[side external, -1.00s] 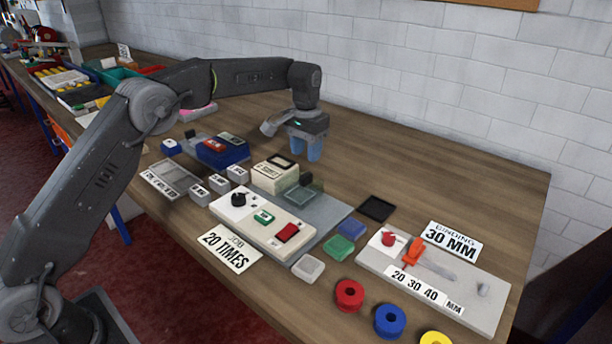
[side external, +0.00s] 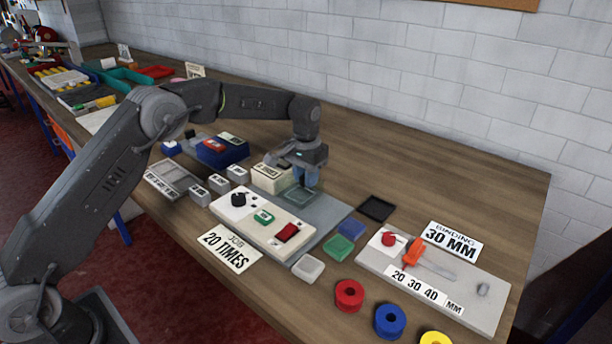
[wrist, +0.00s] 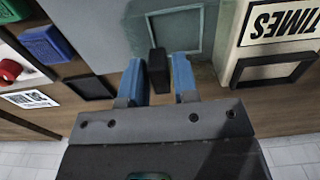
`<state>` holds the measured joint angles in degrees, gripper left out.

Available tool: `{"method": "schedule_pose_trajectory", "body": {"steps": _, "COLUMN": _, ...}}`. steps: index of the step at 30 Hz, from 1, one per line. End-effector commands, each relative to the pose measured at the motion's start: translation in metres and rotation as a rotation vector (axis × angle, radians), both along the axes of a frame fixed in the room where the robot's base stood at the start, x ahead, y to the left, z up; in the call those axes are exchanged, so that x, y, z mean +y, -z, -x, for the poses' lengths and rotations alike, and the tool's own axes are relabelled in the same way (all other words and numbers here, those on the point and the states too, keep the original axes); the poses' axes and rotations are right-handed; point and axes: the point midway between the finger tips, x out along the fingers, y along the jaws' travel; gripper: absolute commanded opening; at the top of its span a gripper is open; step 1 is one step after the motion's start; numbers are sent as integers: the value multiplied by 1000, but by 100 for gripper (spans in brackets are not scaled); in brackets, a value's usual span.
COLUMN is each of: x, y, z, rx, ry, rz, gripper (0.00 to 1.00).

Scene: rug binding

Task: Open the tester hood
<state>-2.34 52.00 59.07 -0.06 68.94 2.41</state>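The tester hood (side external: 298,198) is a small see-through greenish cover on the grey tester plate (side external: 335,212), beside a cream box with a display (side external: 268,180). It also shows in the wrist view as a pale-framed clear panel (wrist: 192,30). Its dark block-like handle (wrist: 158,70) stands between the blue fingertips of my gripper (side external: 306,180). In the wrist view my gripper (wrist: 159,78) has a finger on each side of the handle, with narrow gaps showing, so it looks open around it. In the side view the fingers hide the handle. The hood looks lowered.
A cream control panel (side external: 262,226) with a black knob, green display and red switch lies in front. Blue and green blocks (side external: 339,246) and a black tray (side external: 376,208) are to the right. A binding board (side external: 470,299) lies farther right.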

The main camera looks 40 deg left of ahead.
Motion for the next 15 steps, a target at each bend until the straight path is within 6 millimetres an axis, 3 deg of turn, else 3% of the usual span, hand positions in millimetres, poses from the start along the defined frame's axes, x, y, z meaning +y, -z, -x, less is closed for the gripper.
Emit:
{"method": "schedule_pose_trajectory", "body": {"steps": 8, "x": 0, "y": 0, "z": 0, "rx": -1, "ry": 0, "rz": 0, "gripper": 0}}
{"method": "schedule_pose_trajectory", "body": {"steps": 15, "x": 0, "y": -1, "z": 0, "rx": -1, "ry": 0, "rz": 0, "gripper": 0}}
